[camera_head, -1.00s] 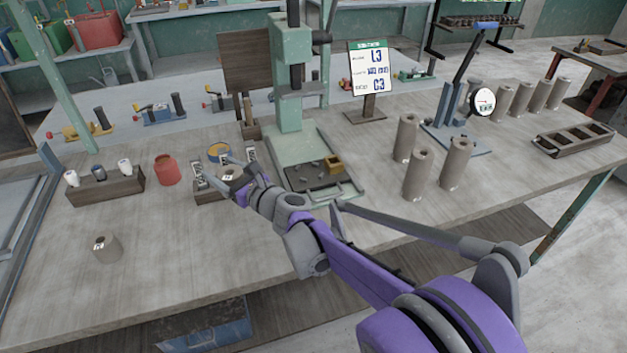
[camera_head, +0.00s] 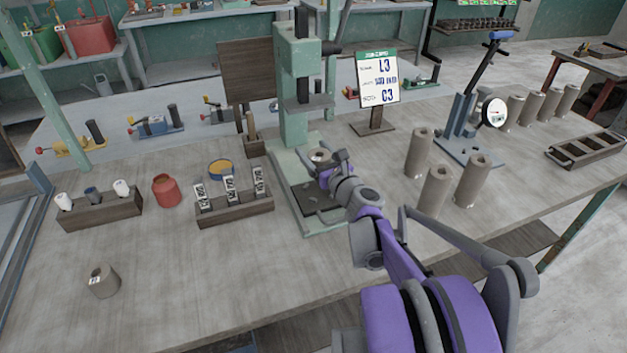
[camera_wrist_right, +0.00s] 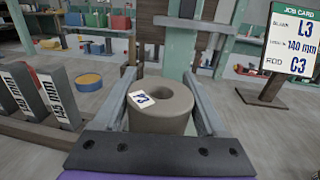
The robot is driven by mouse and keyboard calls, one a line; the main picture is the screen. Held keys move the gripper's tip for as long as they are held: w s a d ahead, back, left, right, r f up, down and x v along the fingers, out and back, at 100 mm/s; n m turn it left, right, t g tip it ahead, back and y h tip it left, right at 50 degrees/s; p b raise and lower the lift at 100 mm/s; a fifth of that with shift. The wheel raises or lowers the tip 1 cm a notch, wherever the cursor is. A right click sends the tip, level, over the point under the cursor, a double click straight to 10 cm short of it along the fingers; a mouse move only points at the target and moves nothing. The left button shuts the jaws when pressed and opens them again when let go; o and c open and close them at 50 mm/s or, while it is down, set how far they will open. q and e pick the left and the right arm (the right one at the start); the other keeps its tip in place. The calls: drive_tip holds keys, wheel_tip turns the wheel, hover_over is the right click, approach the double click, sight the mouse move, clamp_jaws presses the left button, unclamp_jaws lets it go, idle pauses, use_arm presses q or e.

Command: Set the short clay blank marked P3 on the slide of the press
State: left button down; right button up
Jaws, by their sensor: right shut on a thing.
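The short clay blank, a thick grey-brown ring with a white tag that seems to read P3 (camera_wrist_right: 165,106), is between the fingers of my right gripper (camera_wrist_right: 170,112), upright with its hole facing up. In the head view the blank (camera_head: 320,155) and my right gripper (camera_head: 325,166) are over the green press (camera_head: 293,85), in front of its column. The dark slide (camera_head: 311,201) lies below on the press base, partly covered by my gripper. I cannot tell the gap between blank and slide. My left gripper is not in view.
A rack of tagged blocks (camera_head: 236,208) stands left of the press. Several tall clay cylinders (camera_head: 438,188) stand close right of my arm. Another short blank (camera_head: 103,281) sits front left. A job card (camera_head: 378,78) stands behind. The front middle of the table is clear.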

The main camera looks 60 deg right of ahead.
wheel_tip(320, 180, down, 7)
drive_tip(key=shift+b, duration=0.85)
drive_tip(key=shift+f, duration=0.15)
drive_tip(key=o, duration=1.6)
